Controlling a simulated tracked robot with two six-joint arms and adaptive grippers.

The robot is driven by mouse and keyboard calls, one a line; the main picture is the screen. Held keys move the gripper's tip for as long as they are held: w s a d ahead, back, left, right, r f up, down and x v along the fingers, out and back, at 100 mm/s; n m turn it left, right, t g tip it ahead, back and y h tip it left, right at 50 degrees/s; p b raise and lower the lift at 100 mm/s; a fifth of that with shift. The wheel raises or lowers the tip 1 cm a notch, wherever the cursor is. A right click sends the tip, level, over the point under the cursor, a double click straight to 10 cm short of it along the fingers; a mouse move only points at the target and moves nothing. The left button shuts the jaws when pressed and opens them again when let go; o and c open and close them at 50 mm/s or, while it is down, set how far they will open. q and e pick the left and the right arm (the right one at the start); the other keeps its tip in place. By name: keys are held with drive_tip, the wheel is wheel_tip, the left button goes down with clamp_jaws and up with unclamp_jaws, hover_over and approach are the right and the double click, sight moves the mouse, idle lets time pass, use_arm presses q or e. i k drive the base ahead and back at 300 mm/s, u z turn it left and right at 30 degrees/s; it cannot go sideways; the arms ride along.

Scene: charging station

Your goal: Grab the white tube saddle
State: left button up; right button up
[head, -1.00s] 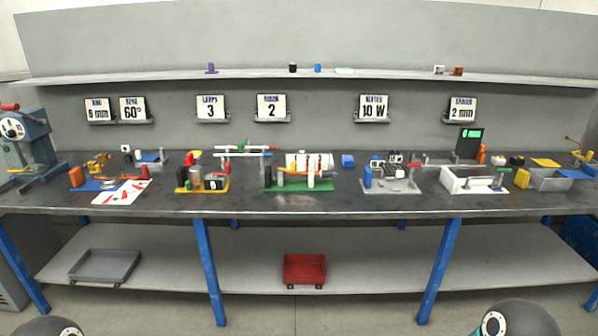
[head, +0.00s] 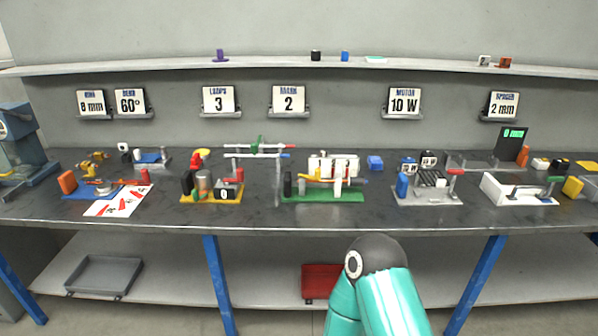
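I cannot tell for certain which thing is the white tube saddle. A small white block with a dark part (head: 484,60) sits on the wall shelf at the far right, left of an orange-brown block (head: 505,62). Small white pieces also lie on the bench, one at the left (head: 137,155) and one at the right (head: 540,164); they are too small to make out. A teal link of my arm with a dark round joint rises at the bottom, right of the middle. Neither gripper shows, and no gripper is near these white pieces.
The long dark bench (head: 250,217) holds several stations, among them a green-based fixture (head: 345,196) with white cylinders and a white open box (head: 497,190). The wall shelf (head: 270,66) is mostly bare. A grey tray (head: 105,275) and a red bin (head: 315,282) are below.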

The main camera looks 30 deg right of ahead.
sight(338, 174)
drive_tip(key=z, duration=0.2)
drive_tip(key=i, duration=1.1)
drive_tip(key=z, duration=0.9)
